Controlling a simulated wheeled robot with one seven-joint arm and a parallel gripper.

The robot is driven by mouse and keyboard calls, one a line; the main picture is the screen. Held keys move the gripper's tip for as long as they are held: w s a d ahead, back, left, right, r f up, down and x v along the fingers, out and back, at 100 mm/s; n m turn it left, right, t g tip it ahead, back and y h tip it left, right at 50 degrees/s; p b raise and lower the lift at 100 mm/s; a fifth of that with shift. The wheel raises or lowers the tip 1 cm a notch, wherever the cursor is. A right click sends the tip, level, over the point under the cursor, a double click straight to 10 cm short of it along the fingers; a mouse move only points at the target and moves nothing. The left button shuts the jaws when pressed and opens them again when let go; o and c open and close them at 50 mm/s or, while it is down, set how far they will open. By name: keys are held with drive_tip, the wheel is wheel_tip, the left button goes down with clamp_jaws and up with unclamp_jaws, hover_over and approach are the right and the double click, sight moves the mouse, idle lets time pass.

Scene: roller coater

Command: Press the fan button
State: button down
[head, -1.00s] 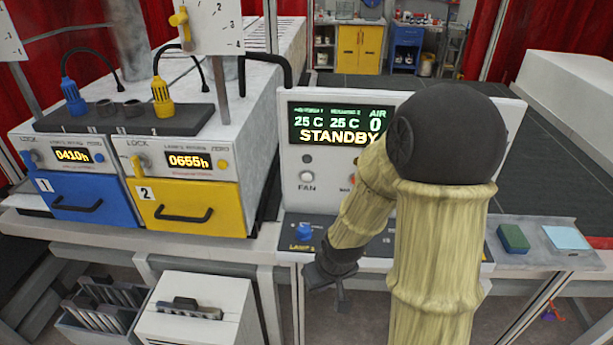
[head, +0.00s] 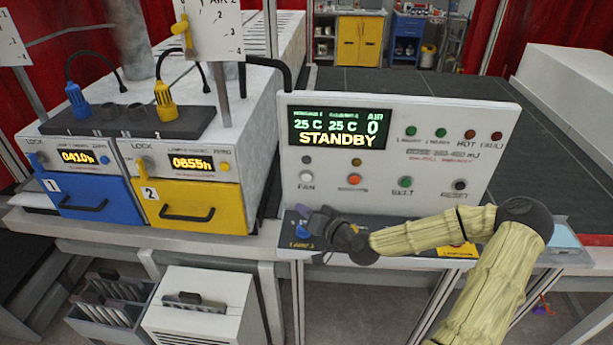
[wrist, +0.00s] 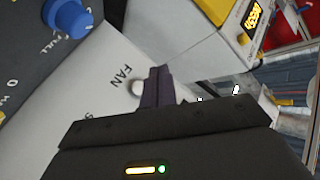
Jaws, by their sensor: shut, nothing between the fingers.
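The fan button (head: 306,175) is a white round button above the FAN label, at the lower left of the upright control panel (head: 470,135). The display (head: 338,128) reads STANDBY, with AIR at 0. My gripper (head: 318,214) is just below the button in the head view, in front of the panel's foot and near the blue knob (head: 295,228). In the wrist view the shut dark fingers (wrist: 155,84) stand beside the white fan button (wrist: 136,88) and partly cover its edge. They look apart from it, but the gap in depth is unclear.
An orange button (head: 354,180), a green button (head: 405,182) and a black button (head: 459,186) stand right of the fan button. The blue drawer (head: 85,200) and yellow drawer (head: 190,205) are at left. My forearm crosses low before the panel.

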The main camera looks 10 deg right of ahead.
sight(306, 177)
drive_tip(key=shift+w+d+r, duration=0.15)
drive_tip(key=shift+w+r, duration=0.05)
drive_tip(key=shift+r, duration=0.05)
drive_tip(key=shift+w+d+b, duration=0.2)
drive_tip(key=shift+w+d, duration=0.25)
drive_tip(key=shift+w, duration=0.95)
drive_tip(key=shift+w+d+b, duration=0.2)
drive_tip(key=shift+w+d, duration=0.25)
drive_tip(key=shift+w, duration=0.9)
drive_tip(key=shift+w+d+b, duration=0.2)
drive_tip(key=shift+w+d, duration=0.25)
drive_tip(key=shift+w, duration=0.95)
drive_tip(key=shift+w+f, duration=0.1)
drive_tip(key=shift+w+d+b, duration=0.15)
drive_tip(key=shift+w+b, duration=0.15)
drive_tip(key=shift+b, duration=0.1)
